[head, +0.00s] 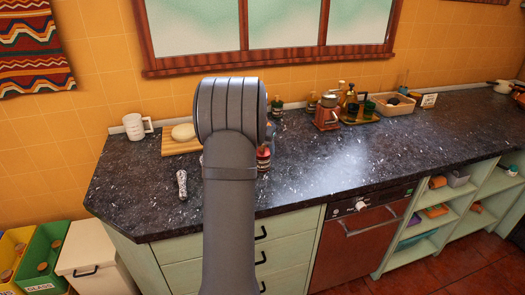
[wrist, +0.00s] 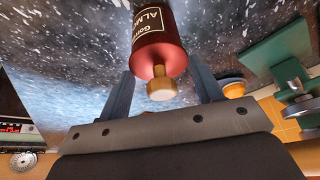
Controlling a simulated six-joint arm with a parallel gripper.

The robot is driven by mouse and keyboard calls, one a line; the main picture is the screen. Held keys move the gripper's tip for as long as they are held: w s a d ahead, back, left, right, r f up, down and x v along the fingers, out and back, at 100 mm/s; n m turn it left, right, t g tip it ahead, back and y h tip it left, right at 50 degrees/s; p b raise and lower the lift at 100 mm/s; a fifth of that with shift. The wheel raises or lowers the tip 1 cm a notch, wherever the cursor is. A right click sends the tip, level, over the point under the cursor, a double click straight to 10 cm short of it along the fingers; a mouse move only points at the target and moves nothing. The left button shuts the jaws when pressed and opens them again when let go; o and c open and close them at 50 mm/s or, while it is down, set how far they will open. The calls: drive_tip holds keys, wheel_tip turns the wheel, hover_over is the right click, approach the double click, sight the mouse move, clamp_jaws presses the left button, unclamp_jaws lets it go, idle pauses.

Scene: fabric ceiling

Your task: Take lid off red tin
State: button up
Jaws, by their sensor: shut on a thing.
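The red tin (wrist: 155,30) with a dark label shows at the top of the wrist view, its lid end towards me. Its red lid (wrist: 158,60) has a gold-coloured knob (wrist: 160,88). My gripper (wrist: 163,75) has one finger on each side of the lid and is shut on it. I see no gap between lid and tin.
A white mug (head: 136,126) and a wooden board (head: 175,146) with a pale round item stand left of my arm. A patterned item (head: 182,184) lies in front. A red-brown grinder (head: 326,115) and a tray of bottles stand right. The counter's front right is clear.

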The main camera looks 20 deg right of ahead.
drive_tip(key=shift+r, duration=0.5)
drive_tip(key=r, duration=0.3)
drive_tip(key=shift+s+d+r, duration=0.25)
drive_tip(key=shift+r, duration=0.1)
drive_tip(key=s+d+r, duration=0.6)
drive_tip(key=s, duration=0.2)
drive_tip(key=shift+s+d+r, duration=0.15)
drive_tip(key=shift+s+d, duration=0.15)
drive_tip(key=shift+d, duration=0.1)
hover_over(283, 183)
drive_tip(key=s+a, duration=0.1)
wheel_tip(283, 183, down, 11)
drive_tip(key=shift+f, duration=2.9)
drive_tip(key=shift+f, duration=0.55)
